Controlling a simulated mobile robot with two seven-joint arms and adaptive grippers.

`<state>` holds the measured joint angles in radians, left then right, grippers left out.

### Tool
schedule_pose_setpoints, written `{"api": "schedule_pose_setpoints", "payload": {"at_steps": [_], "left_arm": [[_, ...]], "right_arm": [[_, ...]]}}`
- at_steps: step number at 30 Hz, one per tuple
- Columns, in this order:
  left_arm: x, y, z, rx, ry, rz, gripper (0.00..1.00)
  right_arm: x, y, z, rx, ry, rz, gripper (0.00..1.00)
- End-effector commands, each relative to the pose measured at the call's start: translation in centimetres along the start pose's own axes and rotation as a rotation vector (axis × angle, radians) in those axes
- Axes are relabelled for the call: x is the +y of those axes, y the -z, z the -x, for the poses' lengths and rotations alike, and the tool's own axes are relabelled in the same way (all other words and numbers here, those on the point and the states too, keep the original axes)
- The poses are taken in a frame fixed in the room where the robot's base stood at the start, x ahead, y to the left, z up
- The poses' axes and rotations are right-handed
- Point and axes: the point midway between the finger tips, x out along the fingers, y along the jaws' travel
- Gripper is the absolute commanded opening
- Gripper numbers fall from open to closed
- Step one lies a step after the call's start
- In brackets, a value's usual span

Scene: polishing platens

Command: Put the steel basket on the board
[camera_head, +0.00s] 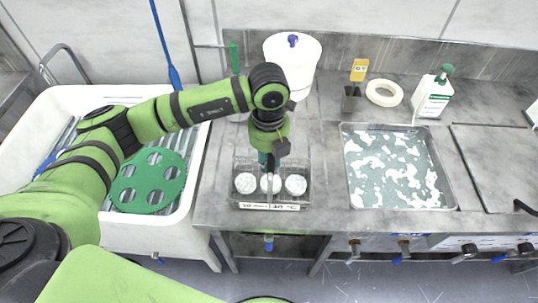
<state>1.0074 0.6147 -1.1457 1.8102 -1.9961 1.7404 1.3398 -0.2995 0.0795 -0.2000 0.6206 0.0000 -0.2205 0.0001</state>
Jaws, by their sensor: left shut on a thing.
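The steel basket (253,166) is a rectangular wire holder with several round white pieces inside, near the front edge of the steel counter. A label strip with "30" on it runs along its front. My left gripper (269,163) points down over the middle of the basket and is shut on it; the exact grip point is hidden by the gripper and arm. I cannot tell whether the basket is lifted. A flat steel board (495,160) lies at the right of the counter, beyond the foamy bath. My right gripper is not in view.
A square bath (397,168) with white foam lies between basket and board. A white sink (75,105) with a green holed disc (150,196) is at left.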

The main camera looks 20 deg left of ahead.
Motion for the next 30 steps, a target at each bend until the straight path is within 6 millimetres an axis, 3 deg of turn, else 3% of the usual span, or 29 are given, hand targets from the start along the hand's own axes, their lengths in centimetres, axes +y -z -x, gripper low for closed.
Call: {"api": "schedule_pose_setpoints", "payload": {"at_steps": [5,6,7,21,30], "left_arm": [[-0.1,-0.1,-0.2,-0.003,0.004,0.0,0.0],[0.0,0.0,-0.2,0.0,0.001,0.0,0.37],[0.0,0.0,-0.2,0.0,0.001,0.0,0.49],[-0.1,-0.1,0.6,-0.003,0.003,0.0,0.49],[-0.1,-0.1,6.5,-0.006,0.004,0.0,0.49]], "right_arm": [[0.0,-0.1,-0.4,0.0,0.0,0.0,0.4],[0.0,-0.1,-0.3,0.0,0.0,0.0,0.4],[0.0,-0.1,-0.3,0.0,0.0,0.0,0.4],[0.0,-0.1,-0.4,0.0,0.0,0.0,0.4],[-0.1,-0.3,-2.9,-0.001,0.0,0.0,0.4]]}}
